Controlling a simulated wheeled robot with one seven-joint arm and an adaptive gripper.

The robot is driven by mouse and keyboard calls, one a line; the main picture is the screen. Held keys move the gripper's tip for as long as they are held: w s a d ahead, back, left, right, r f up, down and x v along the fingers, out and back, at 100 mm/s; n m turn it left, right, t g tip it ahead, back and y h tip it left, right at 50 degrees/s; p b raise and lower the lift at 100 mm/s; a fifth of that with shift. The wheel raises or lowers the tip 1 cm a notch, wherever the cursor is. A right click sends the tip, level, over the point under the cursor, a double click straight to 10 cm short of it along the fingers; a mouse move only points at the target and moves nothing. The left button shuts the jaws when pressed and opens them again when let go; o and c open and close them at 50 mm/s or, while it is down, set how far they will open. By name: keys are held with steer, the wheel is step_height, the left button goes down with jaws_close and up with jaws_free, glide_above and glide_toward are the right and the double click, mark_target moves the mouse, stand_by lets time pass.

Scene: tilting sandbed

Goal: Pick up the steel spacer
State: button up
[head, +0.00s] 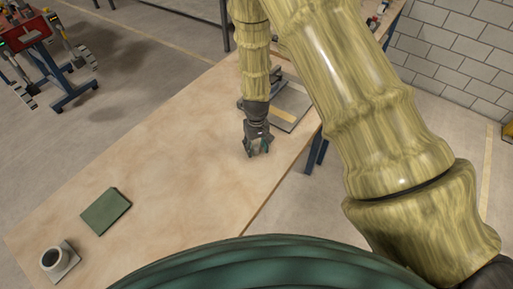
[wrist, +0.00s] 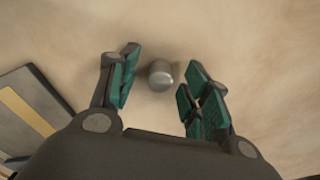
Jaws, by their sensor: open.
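The steel spacer (wrist: 160,74) is a small grey metal cylinder on the wooden tabletop in the wrist view. It lies between the green-padded fingers of my gripper (wrist: 160,88), a little beyond their middle. The fingers are open and there is a gap on each side of the spacer. In the head view my gripper (head: 258,150) points down over the table's right part. The spacer cannot be made out there; the gripper covers that spot.
The wooden table (head: 170,150) is mostly clear. A grey tray-like object with a tan strip (head: 292,107) lies close behind my gripper. A green book-like block (head: 106,211) and a cup (head: 52,258) on a square coaster are at the lower left.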

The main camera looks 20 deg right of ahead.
steer(key=shift+w+f, duration=0.1)
steer(key=shift+f, duration=0.2)
jaws_close()
steer(key=shift+r, duration=0.15)
